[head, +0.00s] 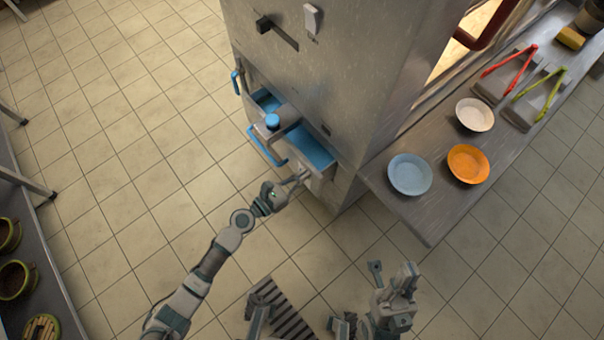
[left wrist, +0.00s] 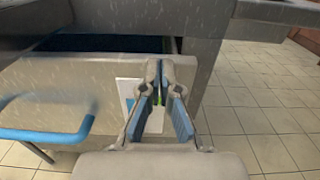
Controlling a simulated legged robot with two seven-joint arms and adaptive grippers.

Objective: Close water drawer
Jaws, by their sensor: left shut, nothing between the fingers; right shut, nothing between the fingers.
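The water drawer (head: 315,152) stands pulled out of the steel cabinet, with a blue interior and a blue bar handle (head: 266,148). In the left wrist view its pale front panel (left wrist: 70,85) and blue handle (left wrist: 45,134) fill the left side. My left gripper (head: 303,175) is shut and empty, close to the drawer's front at its right end. In the left wrist view its fingertips (left wrist: 158,72) are in front of the panel's right end; I cannot tell if they touch it. My right gripper (head: 408,272) is shut and empty, low over the floor, away from the cabinet.
The steel cabinet (head: 330,75) rises behind the drawer. A blue-capped fixture (head: 272,122) sits above it.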

